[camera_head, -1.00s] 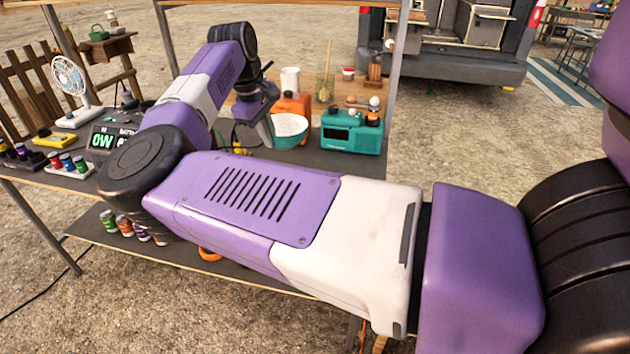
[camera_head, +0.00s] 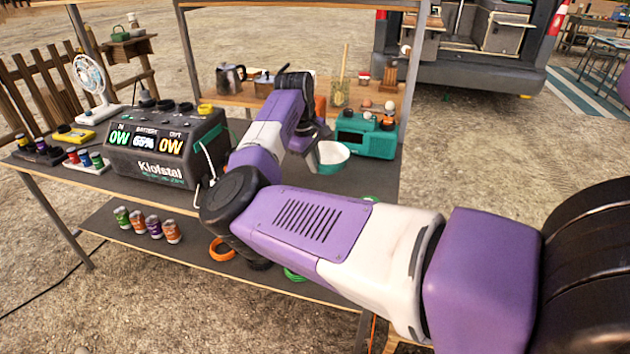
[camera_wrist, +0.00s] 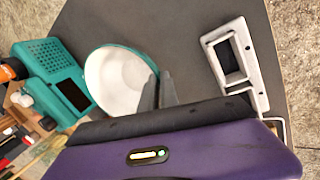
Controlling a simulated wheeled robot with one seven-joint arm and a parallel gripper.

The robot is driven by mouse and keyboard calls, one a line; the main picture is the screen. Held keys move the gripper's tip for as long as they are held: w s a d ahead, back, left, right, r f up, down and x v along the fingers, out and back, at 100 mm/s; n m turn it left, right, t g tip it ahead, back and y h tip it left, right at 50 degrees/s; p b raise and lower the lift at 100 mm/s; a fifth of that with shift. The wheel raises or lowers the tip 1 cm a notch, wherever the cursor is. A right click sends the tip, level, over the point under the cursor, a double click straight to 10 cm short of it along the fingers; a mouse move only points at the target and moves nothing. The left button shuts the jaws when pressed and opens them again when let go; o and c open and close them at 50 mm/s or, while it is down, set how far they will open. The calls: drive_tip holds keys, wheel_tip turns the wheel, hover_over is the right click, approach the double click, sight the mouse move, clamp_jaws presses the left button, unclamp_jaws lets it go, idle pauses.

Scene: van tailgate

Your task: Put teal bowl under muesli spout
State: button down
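The teal bowl (camera_head: 333,157), white inside, is at the right part of the dark tabletop, in front of a teal radio-like box. It also shows in the wrist view (camera_wrist: 112,82), left of the fingers. My gripper (camera_wrist: 159,92) has one finger inside the bowl's near rim and one outside, closed on it. In the head view my gripper (camera_head: 313,152) is at the bowl's left side, partly hidden by my arm. I cannot tell whether the bowl is clear of the tabletop. I cannot identify a muesli spout in either view.
The teal box (camera_head: 372,138) stands close behind the bowl; it also shows in the wrist view (camera_wrist: 55,80). A white frame (camera_wrist: 240,65) lies on the other side of my fingers, with bare dark tabletop between. A grey power station (camera_head: 150,150) stands left of my arm.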

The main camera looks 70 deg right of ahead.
drive_tip(key=shift+f, duration=3)
drive_tip(key=shift+f, duration=0.15)
drive_tip(key=c, duration=1.6)
unclamp_jaws()
drive_tip(key=v, duration=1.2)
drive_tip(key=shift+w, duration=0.1)
